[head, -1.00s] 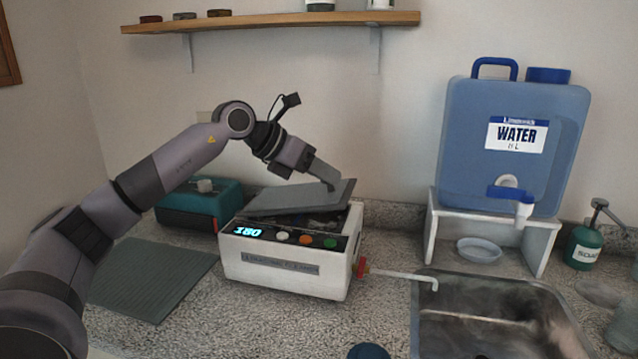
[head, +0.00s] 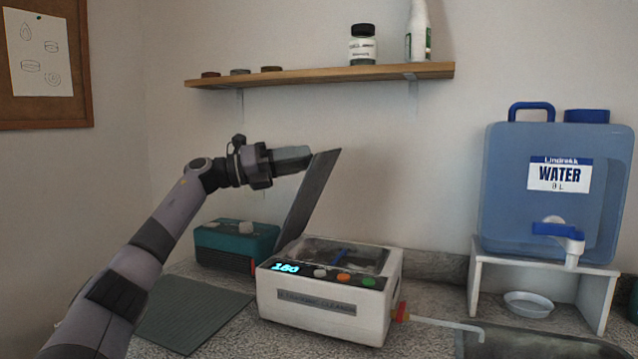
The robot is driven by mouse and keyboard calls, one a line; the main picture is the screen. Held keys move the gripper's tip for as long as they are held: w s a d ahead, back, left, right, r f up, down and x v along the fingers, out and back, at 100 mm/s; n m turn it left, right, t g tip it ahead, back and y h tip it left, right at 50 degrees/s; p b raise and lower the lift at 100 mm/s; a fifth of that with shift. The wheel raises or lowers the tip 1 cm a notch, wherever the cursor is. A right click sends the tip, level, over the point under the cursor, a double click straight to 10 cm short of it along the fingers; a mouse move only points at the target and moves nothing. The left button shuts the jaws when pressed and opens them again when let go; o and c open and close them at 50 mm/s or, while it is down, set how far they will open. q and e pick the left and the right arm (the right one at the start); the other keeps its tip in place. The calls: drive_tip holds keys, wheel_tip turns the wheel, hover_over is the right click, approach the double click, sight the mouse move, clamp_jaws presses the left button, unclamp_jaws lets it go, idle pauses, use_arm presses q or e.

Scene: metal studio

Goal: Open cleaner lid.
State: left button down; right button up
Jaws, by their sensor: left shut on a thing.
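The white ultrasonic cleaner (head: 330,307) stands on the counter with a lit display reading 180. Its grey lid (head: 309,198) is raised steeply at the left side of the cleaner, leaning a little to the right at its top. The fingertips are partly hidden at the lid. My right gripper is not in view.
A teal device (head: 235,243) stands behind and left of the cleaner, close to the lid. A grey ribbed mat (head: 190,315) lies in front of it. A wall shelf (head: 320,75) hangs above. A blue water container (head: 545,200) stands on a white stand at right, near the sink (head: 535,345).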

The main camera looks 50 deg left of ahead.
use_arm(q)
drive_tip(key=s+a+f+n+t+b, duration=0.1)
drive_tip(key=s+a+n+t+b, duration=0.4)
drive_tip(key=a, duration=0.4)
drive_tip(key=shift+f+t, duration=0.25)
drive_tip(key=shift+t, duration=0.35)
drive_tip(key=c, duration=0.8)
unclamp_jaws()
